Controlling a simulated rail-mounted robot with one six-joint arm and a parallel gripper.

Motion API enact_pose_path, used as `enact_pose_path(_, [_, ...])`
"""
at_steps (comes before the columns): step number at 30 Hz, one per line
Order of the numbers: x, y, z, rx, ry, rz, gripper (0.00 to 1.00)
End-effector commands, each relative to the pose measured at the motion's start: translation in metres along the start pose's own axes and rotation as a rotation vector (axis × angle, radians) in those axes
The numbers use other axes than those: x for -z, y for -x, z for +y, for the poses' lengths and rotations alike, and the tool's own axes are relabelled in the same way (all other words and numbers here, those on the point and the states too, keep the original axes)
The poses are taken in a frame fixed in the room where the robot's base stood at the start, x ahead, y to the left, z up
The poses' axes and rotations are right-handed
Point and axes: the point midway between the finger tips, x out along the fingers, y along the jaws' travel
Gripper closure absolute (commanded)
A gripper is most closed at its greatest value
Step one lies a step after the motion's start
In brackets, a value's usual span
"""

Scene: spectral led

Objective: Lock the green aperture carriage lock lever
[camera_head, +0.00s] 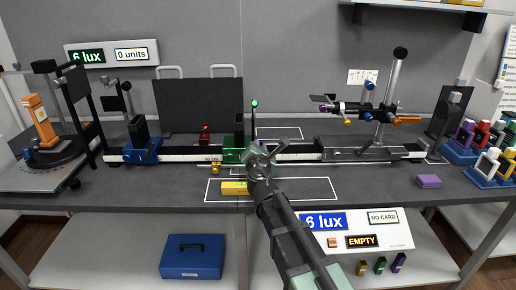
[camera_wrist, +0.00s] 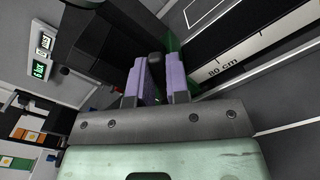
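The green aperture carriage (camera_head: 233,150) sits on the rail, left of my gripper in the head view. A thin dark post with a green tip (camera_head: 254,103) rises just behind my gripper. My gripper (camera_head: 257,147) is at the rail, close against the carriage's right side, and covers part of it. In the wrist view, the two purple fingers (camera_wrist: 160,78) stand apart with a gap between them. A dark rounded knob (camera_wrist: 155,58) shows at the gap, with green surfaces beyond. I cannot tell if the knob is the lock lever or if the fingers touch it.
The rail scale (camera_wrist: 222,70) runs close beside the fingers. A blue carriage (camera_head: 142,150) stands left on the rail, and a grey block (camera_head: 345,148) stands right. A black panel (camera_head: 198,104) is behind. A yellow block (camera_head: 233,188) lies in front on the table.

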Motion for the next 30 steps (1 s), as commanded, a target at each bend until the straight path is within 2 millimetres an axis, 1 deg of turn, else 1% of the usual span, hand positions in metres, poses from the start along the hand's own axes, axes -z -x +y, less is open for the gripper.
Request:
enact_pose_path(1, [0.0, 0.001, 0.0, 0.0, 0.0, 0.0, 0.77])
enact_pose_path(4, [0.0, 0.0, 0.0, 0.0, 0.001, 0.0, 0.61])
enact_pose_path(11, [0.0, 0.0, 0.0, 0.0, 0.003, 0.0, 0.61])
enact_pose_path(14, [0.0, 0.004, 0.0, 0.0, 0.003, 0.0, 0.61])
enact_pose_path(17, [0.0, 0.016, 0.0, 0.0, 0.003, 0.0, 0.61])
enact_pose_path(20, [0.0, 0.037, -0.001, -0.001, 0.003, 0.0, 0.61])
enact_pose_path(24, [-0.001, 0.074, -0.001, -0.001, 0.003, 0.0, 0.61])
enact_pose_path(27, [-0.001, 0.096, -0.001, -0.001, 0.002, 0.001, 0.61])
enact_pose_path(30, [0.0, 0.108, 0.0, 0.0, 0.002, 0.0, 0.61])
